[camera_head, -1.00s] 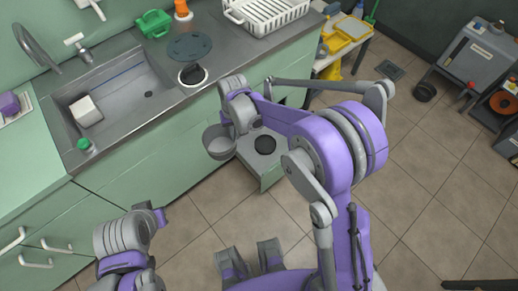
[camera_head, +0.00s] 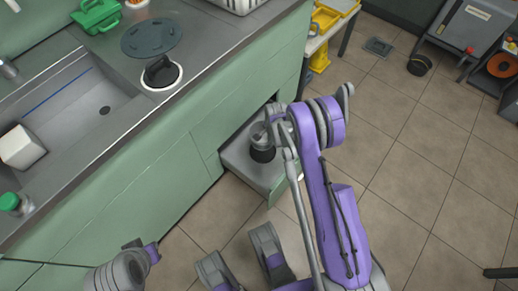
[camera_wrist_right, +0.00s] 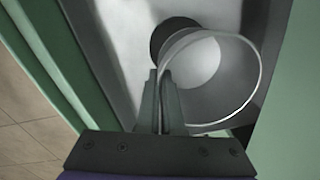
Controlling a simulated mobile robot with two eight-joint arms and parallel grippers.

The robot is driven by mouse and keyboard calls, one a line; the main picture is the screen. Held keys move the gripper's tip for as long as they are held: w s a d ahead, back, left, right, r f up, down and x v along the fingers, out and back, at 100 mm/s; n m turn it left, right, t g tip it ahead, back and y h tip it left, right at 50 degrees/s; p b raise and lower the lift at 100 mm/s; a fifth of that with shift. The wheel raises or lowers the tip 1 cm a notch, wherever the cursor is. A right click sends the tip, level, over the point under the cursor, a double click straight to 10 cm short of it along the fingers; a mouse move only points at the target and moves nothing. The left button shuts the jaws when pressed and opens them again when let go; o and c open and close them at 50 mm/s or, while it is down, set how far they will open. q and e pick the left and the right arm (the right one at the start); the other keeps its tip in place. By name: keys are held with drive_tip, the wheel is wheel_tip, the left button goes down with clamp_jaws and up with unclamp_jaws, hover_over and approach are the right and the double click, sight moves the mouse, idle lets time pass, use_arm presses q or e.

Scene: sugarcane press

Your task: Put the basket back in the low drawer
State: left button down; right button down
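The low drawer (camera_head: 236,157) is pulled out from the green cabinet, with a dark round spot on its floor. My right gripper (camera_wrist_right: 163,78) is shut on the rim of the grey, round basket (camera_wrist_right: 228,80) and holds it over the drawer. In the right wrist view the basket partly covers the dark spot (camera_wrist_right: 172,36). In the head view the basket (camera_head: 262,141) shows small beneath my right arm; whether it touches the drawer floor I cannot tell. My left gripper (camera_head: 152,249) is low at the left, apart from everything; its fingers are unclear.
The counter above holds a sink (camera_head: 80,103), a white-rimmed drain opening with a black piece (camera_head: 160,72), a dark round lid (camera_head: 151,38) and a green container (camera_head: 97,14).

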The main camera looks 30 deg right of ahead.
drive_tip(key=shift+d+f+b, duration=0.2)
drive_tip(key=shift+f+b, duration=1.15)
drive_tip(key=shift+f, duration=3.85)
drive_tip(key=shift+f, duration=0.1)
drive_tip(key=c, duration=1.1)
unclamp_jaws()
